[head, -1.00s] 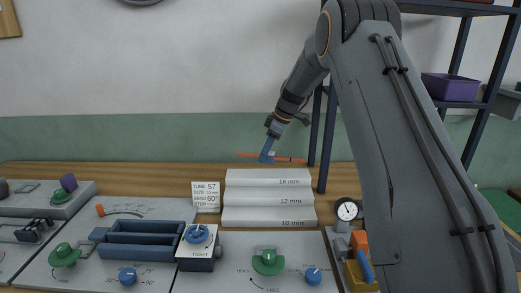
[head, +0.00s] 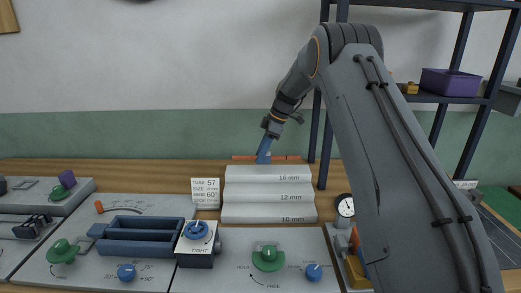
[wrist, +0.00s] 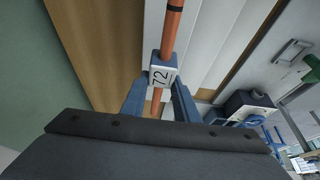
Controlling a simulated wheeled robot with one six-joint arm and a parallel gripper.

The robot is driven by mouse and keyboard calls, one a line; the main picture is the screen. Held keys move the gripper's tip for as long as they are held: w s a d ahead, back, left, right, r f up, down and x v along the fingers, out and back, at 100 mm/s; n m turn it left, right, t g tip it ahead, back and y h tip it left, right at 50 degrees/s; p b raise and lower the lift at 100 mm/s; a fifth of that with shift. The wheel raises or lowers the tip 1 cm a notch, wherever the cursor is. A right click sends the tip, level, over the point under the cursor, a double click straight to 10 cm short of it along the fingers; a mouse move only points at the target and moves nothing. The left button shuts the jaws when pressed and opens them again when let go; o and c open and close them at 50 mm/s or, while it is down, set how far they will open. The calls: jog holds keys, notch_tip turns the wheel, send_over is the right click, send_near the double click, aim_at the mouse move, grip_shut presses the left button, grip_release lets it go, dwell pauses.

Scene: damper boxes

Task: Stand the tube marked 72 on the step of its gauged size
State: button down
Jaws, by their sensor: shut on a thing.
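The orange tube with a white tag reading 72 (wrist: 162,76) is between the blue fingers of my gripper (wrist: 160,92) in the wrist view. In the head view my gripper (head: 264,157) is shut on the tube (head: 285,157), which lies level across the picture. It is at the back edge of the white stepped block (head: 268,175), at the height of its top step. The steps read 16 mm, 12 mm and 10 mm from top to bottom. I cannot tell whether the tube touches the top step.
A card reading tube 57, 60° (head: 205,191) stands left of the steps. A dial gauge (head: 345,206) is to their right. In front are a blue trough (head: 145,236), a block marked TIGHT (head: 198,243) and a green knob (head: 268,258). A dark shelf post (head: 327,140) rises behind on the right.

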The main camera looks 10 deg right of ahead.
jog(key=shift+f, duration=0.45)
jog(key=shift+f, duration=0.15)
jog(key=shift+f+b, duration=0.6)
jog(key=shift+f, duration=0.3)
jog(key=c, duration=1.3)
grip_release()
jog(key=shift+d+r, duration=0.1)
